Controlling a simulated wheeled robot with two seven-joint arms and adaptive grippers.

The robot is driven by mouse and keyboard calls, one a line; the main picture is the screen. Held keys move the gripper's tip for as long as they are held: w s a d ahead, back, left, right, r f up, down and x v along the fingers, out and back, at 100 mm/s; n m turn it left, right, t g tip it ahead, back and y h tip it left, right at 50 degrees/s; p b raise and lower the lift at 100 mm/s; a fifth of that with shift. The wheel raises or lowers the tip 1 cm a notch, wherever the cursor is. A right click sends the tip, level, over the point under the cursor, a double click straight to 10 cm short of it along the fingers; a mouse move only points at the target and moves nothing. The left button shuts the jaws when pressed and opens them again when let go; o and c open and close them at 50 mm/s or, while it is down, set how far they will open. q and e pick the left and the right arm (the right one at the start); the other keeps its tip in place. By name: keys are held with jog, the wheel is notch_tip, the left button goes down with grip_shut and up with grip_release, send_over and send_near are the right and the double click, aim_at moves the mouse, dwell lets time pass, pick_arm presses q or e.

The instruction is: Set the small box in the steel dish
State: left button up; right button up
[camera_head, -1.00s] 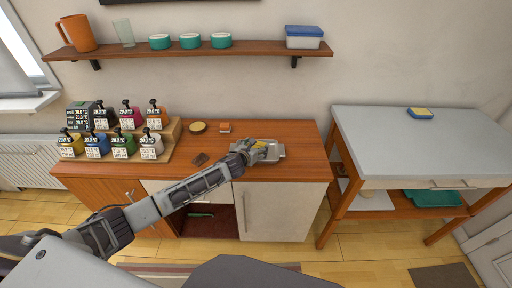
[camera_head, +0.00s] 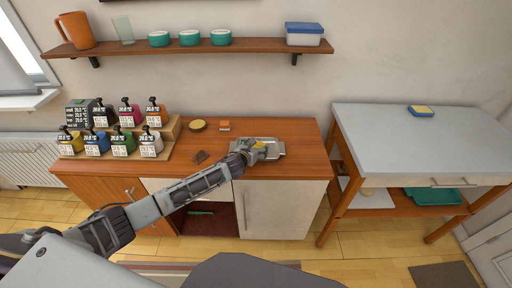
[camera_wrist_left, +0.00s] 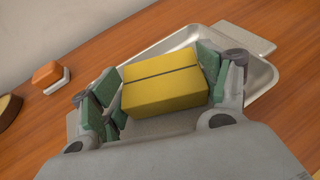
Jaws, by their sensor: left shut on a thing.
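The small box is yellow with a dark line across its top; it shows in the wrist view (camera_wrist_left: 163,84) and as a small yellow patch in the head view (camera_head: 260,144). My left gripper (camera_head: 255,150) is shut on it, with green-padded fingers at its two sides. The steel dish (camera_head: 279,149) is a shallow silver tray on the wooden counter; its rim also shows in the wrist view (camera_wrist_left: 265,78). The box is over the dish; whether it touches the bottom I cannot tell. The gripper hides part of the dish. My right gripper is out of view.
A sponge-like orange and white block (camera_head: 224,126), a round brush-like item (camera_head: 198,126) and a brown piece (camera_head: 200,157) lie on the counter (camera_head: 300,135). A shelf (camera_head: 190,48) hangs above. A grey table (camera_head: 420,145) stands right.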

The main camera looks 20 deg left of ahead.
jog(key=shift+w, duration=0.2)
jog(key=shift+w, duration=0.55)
pick_arm(q)
jog(key=shift+f, duration=0.1)
jog(key=shift+f, duration=0.15)
jog(key=o, duration=0.7)
jog(key=shift+s+f, duration=0.15)
jog(key=shift+f, duration=0.05)
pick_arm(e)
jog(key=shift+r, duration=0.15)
